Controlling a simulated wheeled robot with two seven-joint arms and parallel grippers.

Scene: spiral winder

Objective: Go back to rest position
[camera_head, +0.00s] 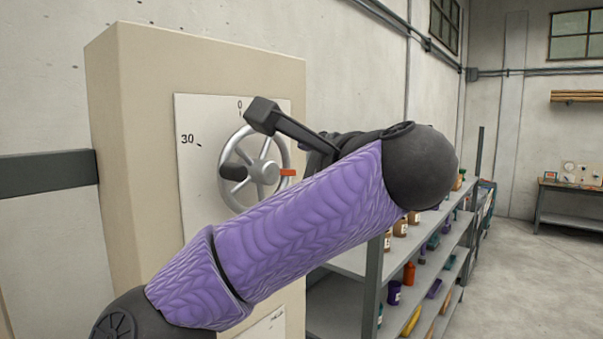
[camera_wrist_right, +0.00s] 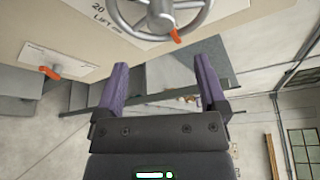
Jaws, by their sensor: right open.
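A silver handwheel (camera_head: 265,173) with a dark knob (camera_head: 234,172) sits on a white dial panel (camera_head: 193,165) of a beige cabinet (camera_head: 130,120). An orange marker (camera_head: 288,172) is at the wheel's right side. The wheel also shows at the top of the right wrist view (camera_wrist_right: 160,20). My right gripper (camera_wrist_right: 162,72) is open and empty, its two purple fingers apart and clear of the wheel. In the head view my purple arm crosses in front of the cabinet and covers part of the panel. My left gripper is in no view.
A grey shelf (camera_head: 345,262) with bottles and small goods stands right of the cabinet, close behind my arm. A second panel with an orange handle (camera_wrist_right: 51,72) shows at left in the wrist view. The floor (camera_head: 500,290) at the right is open, with a workbench (camera_head: 570,188) farther back.

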